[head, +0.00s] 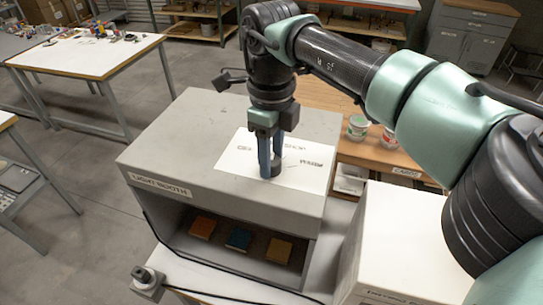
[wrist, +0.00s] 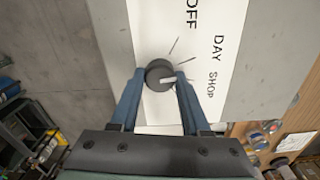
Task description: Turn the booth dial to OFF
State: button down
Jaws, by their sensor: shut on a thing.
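The booth dial (wrist: 158,71) is a round dark knob on a white plate (wrist: 151,16) on top of the grey light booth (head: 185,140). In the wrist view its pale pointer mark points right, roughly toward the SHOP label (wrist: 212,84). The DAY label (wrist: 218,46) is above that, and the OFF label (wrist: 187,15) is near the top. My gripper (head: 272,170) points down at the plate with its blue fingers shut on the dial, one on each side. The right finger hides part of the plate. The dial also shows in the head view (head: 275,170).
Three coloured panels, including a blue one (head: 238,239), lie inside the booth's open front. A white box (head: 400,240) stands right of the booth. Tubs (head: 358,127) stand on a wooden bench behind. A small grey device with a knob (head: 147,282) is at the front left.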

jog(key=n, duration=0.5)
jog(key=shift+r+n, duration=0.1)
jog(key=shift+n, duration=0.2)
jog(key=n, duration=0.5)
dwell(0.4)
jog(key=shift+c, duration=1.8)
grip_release()
notch_tip(320, 180, up, 13)
jog(key=b, duration=0.3)
